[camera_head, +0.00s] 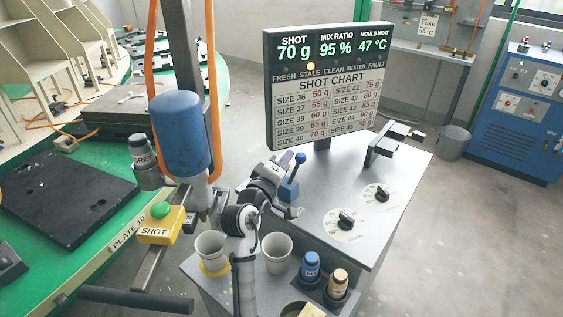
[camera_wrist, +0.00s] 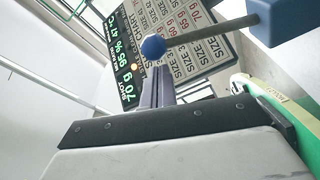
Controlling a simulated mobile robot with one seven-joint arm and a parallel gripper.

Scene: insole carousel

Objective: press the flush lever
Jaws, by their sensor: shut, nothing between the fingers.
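The flush lever is a blue ball knob (camera_head: 300,157) on a thin rod rising from a blue block (camera_head: 289,190) on the grey cabinet top. In the wrist view the knob (camera_wrist: 153,47) is just beyond my fingertips, and the rod runs right to the block (camera_wrist: 290,22). My gripper (camera_head: 285,160) is shut and empty, close to the left of the knob. In the wrist view its fingers (camera_wrist: 156,82) are together and point toward the knob. I cannot tell whether they touch it.
A display board (camera_head: 325,85) stands behind, with an amber light lit above STALE. Two dials (camera_head: 346,219) are on the right of the cabinet (camera_head: 385,160). Cups (camera_head: 276,252) and small bottles (camera_head: 311,266) stand in front. A blue cylinder (camera_head: 180,132) hangs at left above the yellow SHOT box (camera_head: 160,230).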

